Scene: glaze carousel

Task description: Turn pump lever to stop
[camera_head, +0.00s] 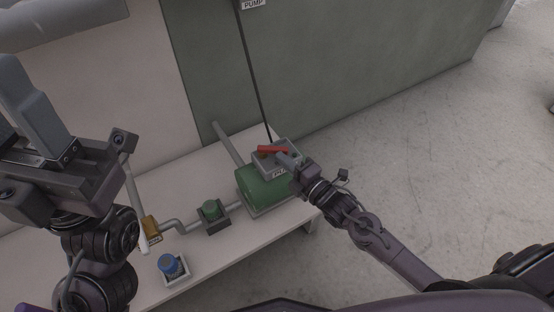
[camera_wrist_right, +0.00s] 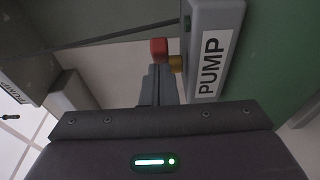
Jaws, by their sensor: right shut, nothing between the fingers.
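The red pump lever (camera_head: 271,149) sits on a grey box labelled PUMP (camera_head: 262,168), on top of the green pump body (camera_head: 262,190). In the right wrist view the lever's red end (camera_wrist_right: 159,47) is just beyond the fingertips, beside a brass-coloured part (camera_wrist_right: 176,63) on the grey box (camera_wrist_right: 214,40). My right gripper (camera_head: 284,157) is shut and empty, its fingertips at or very near the lever; I cannot tell whether they touch. It also shows in the right wrist view (camera_wrist_right: 158,75). My left gripper (camera_head: 35,95) is raised at the left, away from the pump; its opening is unclear.
A white bench (camera_head: 205,268) carries the pump, grey pipes, a green-topped fitting (camera_head: 211,210), a brass-coloured valve (camera_head: 152,231) and a blue knob (camera_head: 169,264). A dark cable (camera_head: 255,75) rises behind the box along the grey-green wall. Open floor lies to the right.

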